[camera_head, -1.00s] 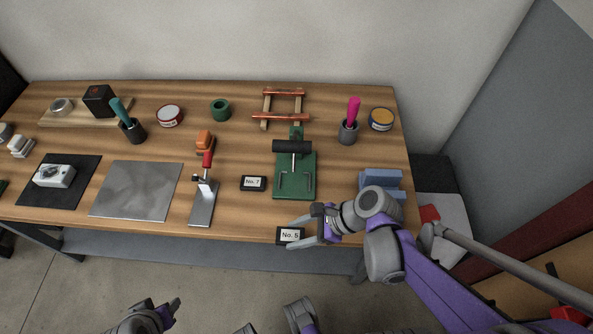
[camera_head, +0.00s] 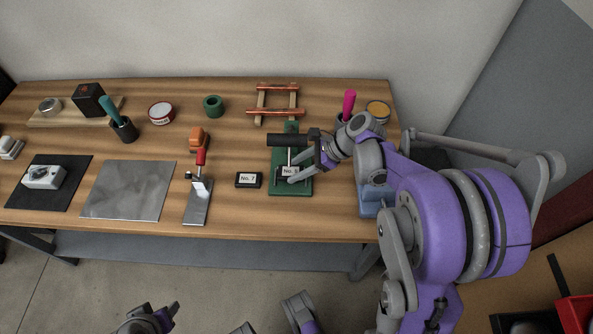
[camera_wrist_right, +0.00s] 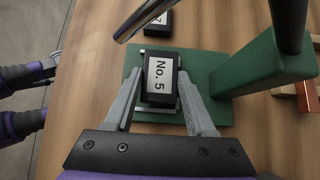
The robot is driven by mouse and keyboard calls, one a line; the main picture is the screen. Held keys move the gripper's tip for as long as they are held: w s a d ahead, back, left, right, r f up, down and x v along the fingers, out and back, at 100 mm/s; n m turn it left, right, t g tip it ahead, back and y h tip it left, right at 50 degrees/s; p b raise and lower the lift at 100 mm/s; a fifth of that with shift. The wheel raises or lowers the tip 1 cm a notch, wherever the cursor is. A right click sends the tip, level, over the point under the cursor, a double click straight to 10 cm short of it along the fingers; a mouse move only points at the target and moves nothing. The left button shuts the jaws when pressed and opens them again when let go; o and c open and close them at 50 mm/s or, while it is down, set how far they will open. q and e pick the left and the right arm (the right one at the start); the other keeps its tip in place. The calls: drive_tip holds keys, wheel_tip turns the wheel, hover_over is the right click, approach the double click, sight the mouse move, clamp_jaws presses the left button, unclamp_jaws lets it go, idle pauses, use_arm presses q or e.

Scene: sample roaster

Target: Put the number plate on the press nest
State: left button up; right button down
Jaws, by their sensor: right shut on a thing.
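My right gripper (camera_head: 291,172) is shut on the black number plate (camera_wrist_right: 160,82) with a white "No. 5" label. It holds the plate over the base of the green press (camera_head: 284,188), in front of the press's black ram cylinder (camera_head: 286,140). In the right wrist view the plate lies between both fingers (camera_wrist_right: 162,88), over the metal-edged nest (camera_wrist_right: 157,109). The plate covers most of the nest, and I cannot tell whether they touch. My left gripper (camera_head: 168,316) is low at the bottom of the head view, away from the table; its jaws are unclear.
A second black plate, "No. 7" (camera_head: 248,180), lies left of the press. A red-handled toggle clamp (camera_head: 198,190) and a metal sheet (camera_head: 128,190) lie further left. A wooden rack (camera_head: 274,104) stands behind the press. Blue blocks (camera_head: 371,200) sit at the right, partly behind my arm.

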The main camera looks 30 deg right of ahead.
drive_tip(key=shift+s+a+f, duration=0.1)
drive_tip(key=shift+f, duration=0.35)
drive_tip(key=shift+f, duration=0.15)
drive_tip(key=shift+c, duration=1.1)
unclamp_jaws()
